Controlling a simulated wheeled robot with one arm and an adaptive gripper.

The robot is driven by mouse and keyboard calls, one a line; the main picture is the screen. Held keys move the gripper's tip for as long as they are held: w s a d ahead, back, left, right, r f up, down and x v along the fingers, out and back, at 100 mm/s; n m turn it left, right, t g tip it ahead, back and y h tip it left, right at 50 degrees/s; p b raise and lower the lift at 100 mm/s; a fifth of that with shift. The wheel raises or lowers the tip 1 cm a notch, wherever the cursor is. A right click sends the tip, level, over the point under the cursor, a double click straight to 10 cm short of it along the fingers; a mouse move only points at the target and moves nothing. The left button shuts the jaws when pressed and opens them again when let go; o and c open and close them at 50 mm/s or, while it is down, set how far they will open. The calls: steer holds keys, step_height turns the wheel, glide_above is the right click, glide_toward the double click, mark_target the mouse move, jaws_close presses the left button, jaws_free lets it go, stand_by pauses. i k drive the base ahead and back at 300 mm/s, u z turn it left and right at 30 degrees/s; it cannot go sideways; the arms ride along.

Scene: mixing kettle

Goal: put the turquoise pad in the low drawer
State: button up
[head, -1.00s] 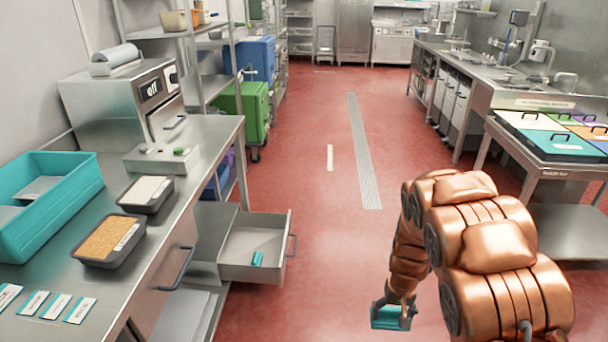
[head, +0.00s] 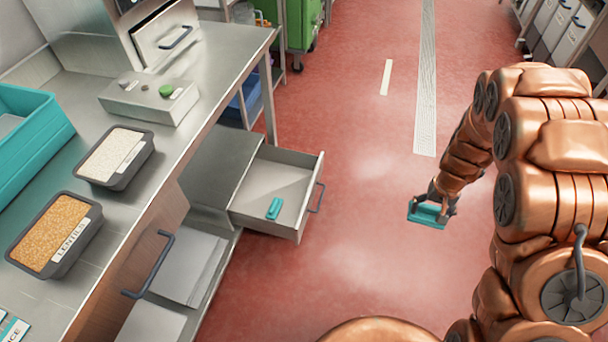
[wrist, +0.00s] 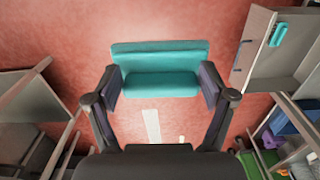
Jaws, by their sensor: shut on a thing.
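My gripper (head: 434,205) is shut on the turquoise pad (head: 428,215) and holds it above the red floor, to the right of the drawer and apart from it. In the wrist view the pad (wrist: 160,70) sits between my two fingers (wrist: 160,95), one at each end. The low drawer (head: 306,205) under the left counter is pulled open. A small turquoise piece (head: 274,208) lies in it; the rest of its visible floor is bare. The drawer also shows at the upper right of the wrist view (wrist: 262,75).
The steel counter (head: 205,90) at left holds a lentils tub (head: 55,232), a second tub (head: 115,157), a turquoise bin (head: 40,150) and a switch box (head: 150,98). A cupboard handle (head: 150,265) sticks out nearer than the drawer. The floor between drawer and gripper is clear.

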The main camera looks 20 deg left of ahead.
mark_target(283, 187)
steer(key=i, duration=2.8)
steer(key=u, duration=4.3)
